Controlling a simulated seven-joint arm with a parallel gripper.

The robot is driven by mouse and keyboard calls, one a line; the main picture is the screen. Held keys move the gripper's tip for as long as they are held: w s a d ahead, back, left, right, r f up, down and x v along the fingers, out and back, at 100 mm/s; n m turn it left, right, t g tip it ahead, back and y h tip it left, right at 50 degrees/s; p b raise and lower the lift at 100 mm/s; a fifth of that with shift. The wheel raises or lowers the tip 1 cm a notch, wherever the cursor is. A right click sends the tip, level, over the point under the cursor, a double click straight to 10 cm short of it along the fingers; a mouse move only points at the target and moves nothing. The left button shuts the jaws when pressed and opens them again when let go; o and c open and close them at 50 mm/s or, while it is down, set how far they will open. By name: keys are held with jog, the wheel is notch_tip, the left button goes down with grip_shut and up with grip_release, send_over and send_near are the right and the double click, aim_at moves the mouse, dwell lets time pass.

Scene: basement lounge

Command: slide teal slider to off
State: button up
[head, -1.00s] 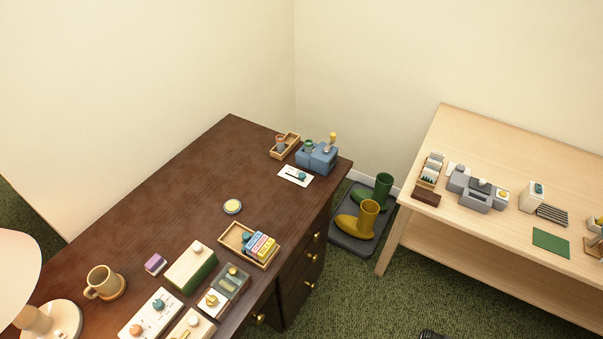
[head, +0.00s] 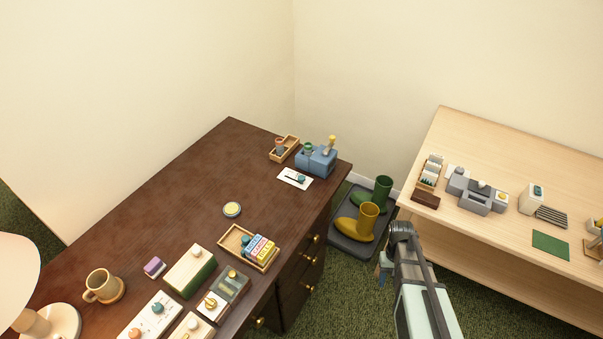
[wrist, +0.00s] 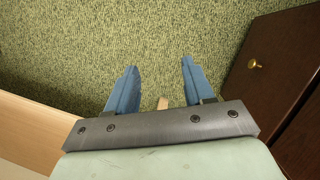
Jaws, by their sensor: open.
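A small white plate (head: 295,179) with a dark slot lies near the far right end of the dark desk. A teal knob (head: 301,178) sits toward the right end of its slot; any on or off marks are too small to read. My gripper (wrist: 158,82) is open and empty, its two blue fingers apart above the green carpet. In the head view my gripper (head: 384,266) is partly hidden by my arm. It is off the desk's right side, well apart from the plate.
A blue-grey device (head: 316,162) and a wooden tray (head: 292,153) stand behind the plate. A white panel (head: 137,326) with teal and orange knobs lies at the near left. Boots on a tray (head: 350,242) stand between the desk and a light wood table (head: 500,140).

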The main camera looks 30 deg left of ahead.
jog(key=w+a+r+t+y, duration=0.1)
jog(key=w+a+r+t, duration=0.1)
jog(key=w+a+r, duration=0.85)
jog(key=w+a+r+t+y, duration=0.1)
jog(key=w+a+r, duration=0.6)
jog(key=a+r, duration=0.6)
jog(key=w+a+r+t+y, duration=0.1)
jog(key=w+a+r+t, duration=0.1)
jog(key=w+a+r, duration=1)
notch_tip(320, 180, up, 3)
jog(key=n+g+h, duration=0.1)
jog(key=n+g, duration=0.1)
jog(key=n, duration=0.2)
send_over(301, 177)
notch_tip(301, 177, down, 14)
jog(key=shift+d+r, duration=0.1)
jog(key=shift+r, duration=0.1)
jog(key=shift+c, duration=0.2)
grip_shut()
